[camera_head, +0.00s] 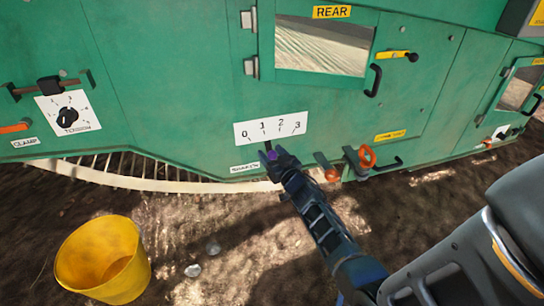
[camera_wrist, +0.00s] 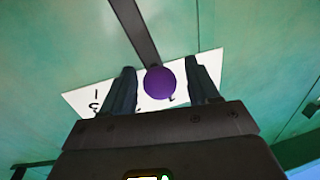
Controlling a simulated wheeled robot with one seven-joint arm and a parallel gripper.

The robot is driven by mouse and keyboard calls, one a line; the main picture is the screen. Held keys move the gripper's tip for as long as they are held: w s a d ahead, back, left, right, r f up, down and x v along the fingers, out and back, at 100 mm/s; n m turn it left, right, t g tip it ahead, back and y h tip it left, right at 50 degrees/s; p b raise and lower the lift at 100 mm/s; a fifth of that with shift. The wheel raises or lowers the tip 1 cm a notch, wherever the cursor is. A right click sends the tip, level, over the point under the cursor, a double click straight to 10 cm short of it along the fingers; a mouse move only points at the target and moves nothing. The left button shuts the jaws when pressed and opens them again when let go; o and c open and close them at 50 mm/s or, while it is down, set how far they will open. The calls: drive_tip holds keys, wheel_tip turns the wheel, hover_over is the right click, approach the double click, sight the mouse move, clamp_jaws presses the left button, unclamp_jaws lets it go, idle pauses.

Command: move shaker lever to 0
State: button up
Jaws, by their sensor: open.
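The white scale plate (camera_head: 271,129), marked 0 to 3, is on the green machine wall; in the wrist view the plate (camera_wrist: 82,98) is partly covered by my fingers. The lever has a dark rod (camera_wrist: 135,32) and a round purple knob (camera_wrist: 159,83). In the head view the knob (camera_head: 273,155) shows just below the plate, under the 1 mark, mostly hidden by my gripper. My gripper (camera_head: 271,154) is open, with one finger on each side of the knob. Gaps show between knob and fingers in the wrist view. The exact lever reading is unclear.
Right of my gripper are red-orange handles (camera_head: 366,157) and a black handle at the wall's lower edge. A label (camera_head: 244,168) sits below the plate. A yellow bucket (camera_head: 103,260) stands on the soil at lower left. A tension dial (camera_head: 68,114) is further left.

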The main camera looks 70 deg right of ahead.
drive_tip(key=shift+c, duration=0.3)
clamp_jaws()
drive_tip(key=shift+w+a, duration=0.1)
